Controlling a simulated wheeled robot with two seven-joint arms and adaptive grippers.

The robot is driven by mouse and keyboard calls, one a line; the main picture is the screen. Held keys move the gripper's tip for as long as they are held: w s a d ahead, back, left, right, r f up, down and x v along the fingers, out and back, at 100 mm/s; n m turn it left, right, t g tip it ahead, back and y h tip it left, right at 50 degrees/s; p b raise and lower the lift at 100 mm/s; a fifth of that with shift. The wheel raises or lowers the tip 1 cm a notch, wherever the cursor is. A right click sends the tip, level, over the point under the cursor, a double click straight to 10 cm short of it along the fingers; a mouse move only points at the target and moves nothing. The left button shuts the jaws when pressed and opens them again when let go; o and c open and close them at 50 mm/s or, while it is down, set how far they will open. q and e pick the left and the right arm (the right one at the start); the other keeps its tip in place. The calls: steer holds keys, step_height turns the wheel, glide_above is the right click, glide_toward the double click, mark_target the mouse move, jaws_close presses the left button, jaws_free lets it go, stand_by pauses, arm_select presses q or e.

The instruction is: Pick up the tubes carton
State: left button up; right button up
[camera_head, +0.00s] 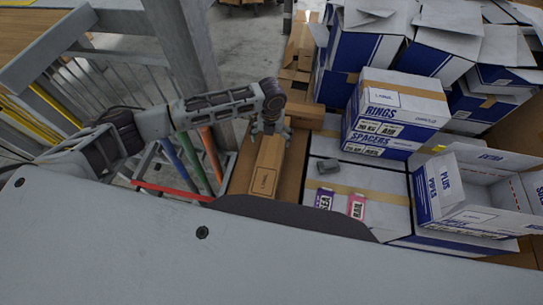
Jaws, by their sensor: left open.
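My left gripper (268,131) is open, pointing down at the carton's far part. The gripper hides some of that part, and I cannot tell whether the fingers touch it. My right gripper is not in view.
White-and-blue cartons marked RINGS and SPACERS (396,117) stand to the right. An open PIPES PLUS box (463,207) is at far right. A metal post stands left.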

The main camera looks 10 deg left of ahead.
mark_target(271, 152)
arm_select(q)
steer(key=shift+f+b, duration=3.35)
steer(key=shift+f, duration=0.1)
steer(key=shift+f+b, duration=0.55)
steer(key=shift+f, duration=0.15)
